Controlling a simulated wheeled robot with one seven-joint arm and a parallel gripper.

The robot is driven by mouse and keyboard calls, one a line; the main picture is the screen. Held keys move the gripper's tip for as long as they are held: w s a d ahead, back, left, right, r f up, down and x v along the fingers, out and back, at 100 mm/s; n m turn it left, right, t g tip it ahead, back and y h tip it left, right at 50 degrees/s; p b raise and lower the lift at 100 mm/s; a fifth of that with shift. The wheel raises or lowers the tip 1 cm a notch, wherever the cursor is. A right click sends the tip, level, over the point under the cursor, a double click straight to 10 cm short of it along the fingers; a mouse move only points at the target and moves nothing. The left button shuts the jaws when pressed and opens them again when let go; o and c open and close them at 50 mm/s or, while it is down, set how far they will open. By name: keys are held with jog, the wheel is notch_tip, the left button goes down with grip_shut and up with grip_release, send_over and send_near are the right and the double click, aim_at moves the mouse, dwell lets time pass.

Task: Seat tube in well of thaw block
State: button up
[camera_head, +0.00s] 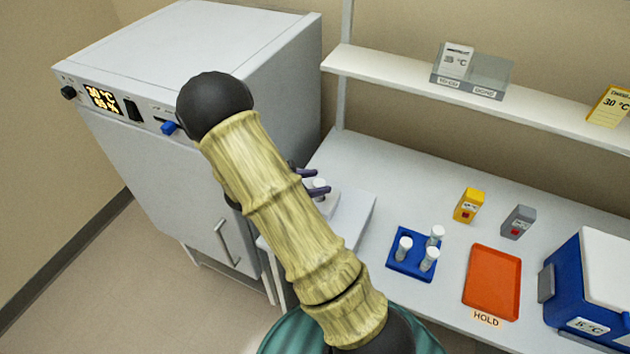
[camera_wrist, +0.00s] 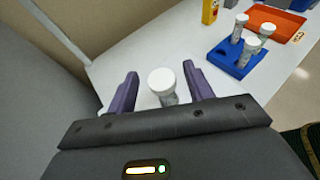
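My gripper (camera_head: 321,181) is over the pale block-like unit (camera_head: 355,217) beside the grey cabinet. In the wrist view my gripper (camera_wrist: 160,69) has its two purple fingers apart. A white-capped tube (camera_wrist: 161,80) stands between them, with a gap on each side. The same tube's cap (camera_head: 319,184) shows small in the head view. The tube's lower end is hidden, so I cannot tell how deep it sits in the unit, nor whether this unit is the thaw block.
A blue rack (camera_head: 400,267) holds three white-capped tubes. An orange HOLD tray (camera_head: 492,282) and a blue cooler (camera_head: 568,285) lie to its right. Yellow (camera_head: 469,205) and grey (camera_head: 518,222) small boxes stand behind. A shelf (camera_head: 395,75) runs above the bench; the grey cabinet (camera_head: 200,60) stands left.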

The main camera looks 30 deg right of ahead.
jog(key=b+v, duration=0.3)
jog(key=v, duration=0.9)
dwell(0.4)
jog(key=s+r+m+t+y, duration=0.1)
jog(key=s+m+y, duration=1.1)
jog(key=m, duration=0.6)
jog(key=shift+s+a+r+m+t+y, duration=0.3)
jog(key=shift+a+r+m+y, duration=0.15)
jog(key=shift+y, duration=0.35)
